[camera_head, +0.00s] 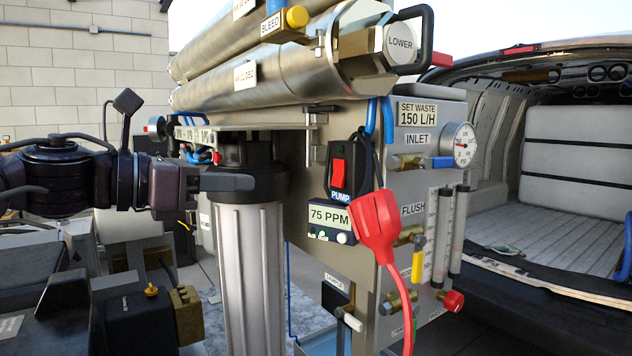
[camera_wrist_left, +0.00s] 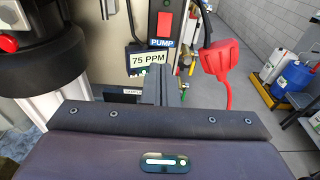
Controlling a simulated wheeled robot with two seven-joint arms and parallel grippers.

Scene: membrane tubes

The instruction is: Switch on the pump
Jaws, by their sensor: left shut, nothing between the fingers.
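The pump switch is a red rocker (camera_head: 338,173) in a black housing labelled PUMP on the steel panel. It also shows at the top of the left wrist view (camera_wrist_left: 164,24). I cannot tell its on or off position. My left gripper (camera_head: 246,183) is shut and empty, pointing right toward the panel. In the head view it is left of the switch, passing in front of the dark-capped filter housing. In the left wrist view its fingers (camera_wrist_left: 161,84) are below the switch, apart from it. The right gripper is not in view.
A display reading 75 PPM (camera_head: 329,219) sits just below the switch. A red plug (camera_head: 376,222) on a red cable hangs right of it. The filter housing (camera_head: 250,255) stands left of the panel. A gauge (camera_head: 459,145) and a yellow valve handle (camera_head: 418,260) are at right.

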